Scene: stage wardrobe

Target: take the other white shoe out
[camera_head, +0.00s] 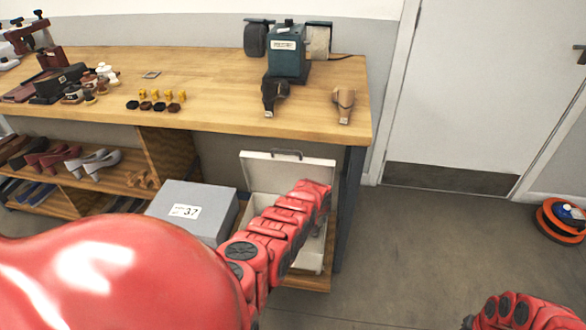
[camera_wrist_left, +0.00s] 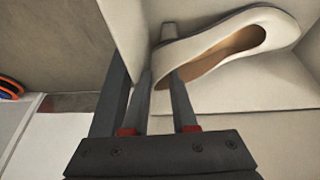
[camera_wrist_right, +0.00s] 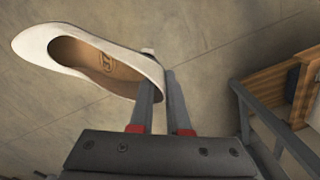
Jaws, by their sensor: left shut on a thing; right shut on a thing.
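A white heeled shoe (camera_wrist_left: 285,27) lies on its side in the pale open box (camera_wrist_left: 275,90) in the left wrist view. My left gripper (camera_wrist_left: 163,78) is shut on this shoe near its heel end, with the fingers on either side of its edge. In the head view my left arm reaches over the open box (camera_head: 262,172), and hides the shoe and fingertips. The matching white shoe (camera_wrist_right: 38,42) is in my right gripper (camera_wrist_right: 162,82), which is shut on its heel end and holds it above the floor.
A grey box labelled 37 (camera_head: 205,203) stands left of the open box. The wooden workbench (camera_head: 215,115) above carries a machine (camera_head: 287,55) and shoe parts. Other shoes (camera_head: 95,162) sit on the low shelf. The floor (camera_head: 440,235) at right is clear except for an orange round object (camera_head: 560,222).

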